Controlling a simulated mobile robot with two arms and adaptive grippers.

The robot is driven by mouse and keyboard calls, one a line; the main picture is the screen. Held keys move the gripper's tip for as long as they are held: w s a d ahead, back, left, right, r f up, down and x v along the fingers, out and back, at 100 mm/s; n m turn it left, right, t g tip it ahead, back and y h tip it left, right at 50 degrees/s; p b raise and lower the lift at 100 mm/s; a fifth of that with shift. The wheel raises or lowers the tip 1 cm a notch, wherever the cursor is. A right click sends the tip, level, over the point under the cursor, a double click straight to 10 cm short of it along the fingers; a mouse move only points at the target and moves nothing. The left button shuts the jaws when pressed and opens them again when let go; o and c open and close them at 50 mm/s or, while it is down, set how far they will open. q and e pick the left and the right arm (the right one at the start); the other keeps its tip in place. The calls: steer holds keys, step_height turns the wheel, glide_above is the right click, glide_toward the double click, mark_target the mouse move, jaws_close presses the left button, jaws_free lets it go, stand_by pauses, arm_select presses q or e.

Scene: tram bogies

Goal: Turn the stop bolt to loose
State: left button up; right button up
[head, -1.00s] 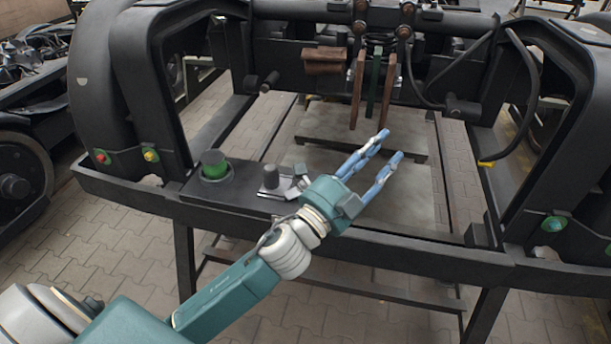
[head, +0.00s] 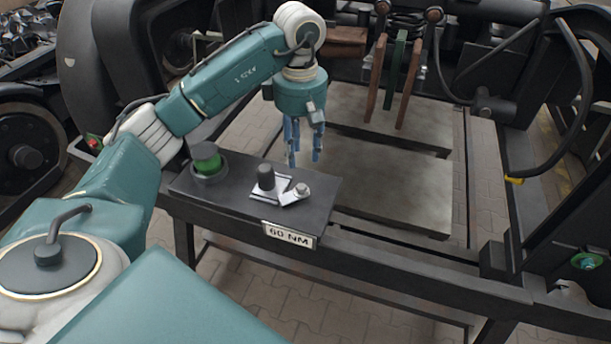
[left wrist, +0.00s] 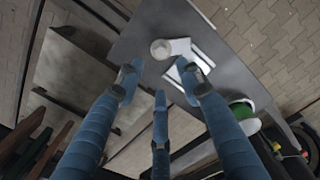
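The stop bolt (head: 301,189), as I take it, is a small metal head with a pale pointer arm, on the dark bench plate (head: 230,195). A dark upright knob (head: 266,177) stands just left of it on a pale square base. My left gripper (head: 303,150) points down behind the bolt, apart from it. In the left wrist view, the blue fingers (left wrist: 160,95) are spread with nothing between them. The bolt (left wrist: 161,49) shows there beyond the fingertips, its pointer toward the right. The dark knob cannot be made out there. My right gripper is not in view.
A green-banded cylinder (head: 206,163) stands left on the plate. Brown and green upright slats (head: 400,75) hang behind. Dark frame beams (head: 430,268) run across the front. Bare grey panels lie behind and right of the plate.

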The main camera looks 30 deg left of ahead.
mark_target(301, 185)
arm_select(q)
step_height(301, 185, down, 9)
steer(key=shift+s+f+p, duration=0.1)
steer(key=shift+f+p, duration=0.05)
steer(key=shift+p, duration=0.85)
steer(key=shift+f, duration=0.6)
jaws_close()
jaws_free()
step_height(301, 185, up, 12)
